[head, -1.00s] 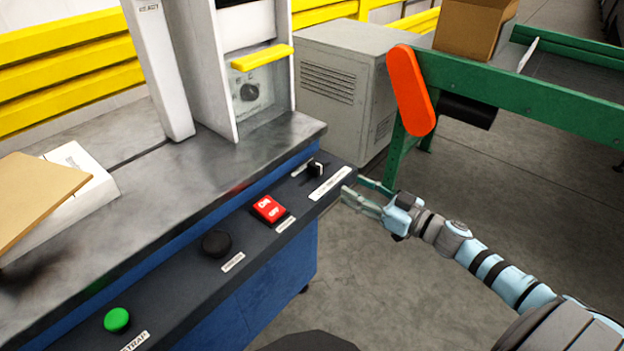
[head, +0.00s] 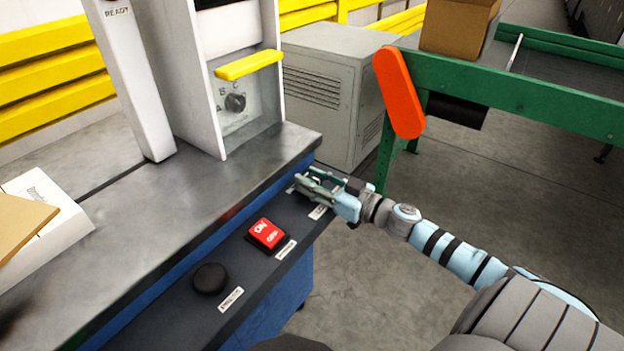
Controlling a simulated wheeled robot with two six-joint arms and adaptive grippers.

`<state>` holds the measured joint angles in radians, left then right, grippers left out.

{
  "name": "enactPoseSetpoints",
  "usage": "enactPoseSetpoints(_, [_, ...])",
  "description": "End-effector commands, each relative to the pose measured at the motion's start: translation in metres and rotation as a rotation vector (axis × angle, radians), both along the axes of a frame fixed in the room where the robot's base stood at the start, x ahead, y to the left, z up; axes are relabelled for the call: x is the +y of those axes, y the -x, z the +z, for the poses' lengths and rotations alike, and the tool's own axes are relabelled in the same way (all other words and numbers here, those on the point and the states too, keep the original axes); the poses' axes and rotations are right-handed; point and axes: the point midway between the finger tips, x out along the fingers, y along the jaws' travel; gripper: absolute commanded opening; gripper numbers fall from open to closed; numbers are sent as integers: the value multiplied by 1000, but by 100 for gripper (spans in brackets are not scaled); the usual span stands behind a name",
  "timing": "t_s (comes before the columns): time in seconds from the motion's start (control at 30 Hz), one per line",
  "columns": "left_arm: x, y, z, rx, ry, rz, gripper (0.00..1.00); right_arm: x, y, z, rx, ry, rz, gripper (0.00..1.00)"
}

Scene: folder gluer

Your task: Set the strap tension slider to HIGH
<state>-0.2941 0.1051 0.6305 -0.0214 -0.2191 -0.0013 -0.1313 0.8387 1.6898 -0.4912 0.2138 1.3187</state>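My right gripper (head: 305,181) is over the far right end of the dark control panel (head: 222,318). Its two fingers look apart, with a gap between them. They cover the spot where the small black slider knob sits, so the knob and its setting are hidden. I cannot tell whether the fingers touch it. Part of a white label (head: 318,212) shows just below the gripper. My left gripper is not in view.
On the same panel are a red ON/OFF switch (head: 267,233) and a round black button (head: 210,278). A grey metal worktop (head: 190,200) lies behind. A green conveyor frame (head: 520,95) with an orange end (head: 399,92) stands right of the panel.

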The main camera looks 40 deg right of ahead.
Motion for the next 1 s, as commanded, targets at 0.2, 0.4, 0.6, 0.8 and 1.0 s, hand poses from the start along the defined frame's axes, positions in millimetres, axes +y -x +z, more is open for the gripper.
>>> enactPoseSetpoints(0.2, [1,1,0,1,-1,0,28,0,0,0,1,1,0,0])
enactPoseSetpoints(0.4, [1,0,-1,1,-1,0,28,-3,1,-1,2,3,-2,0])
enactPoseSetpoints(0.6, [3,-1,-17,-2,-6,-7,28,-33,-8,-5,3,6,-6,0])
enactPoseSetpoints(0.8, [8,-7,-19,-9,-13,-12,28,-46,-11,-2,3,4,-7,0])
enactPoseSetpoints(1.0, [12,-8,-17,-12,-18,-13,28,-48,-10,-1,3,6,-12,25])
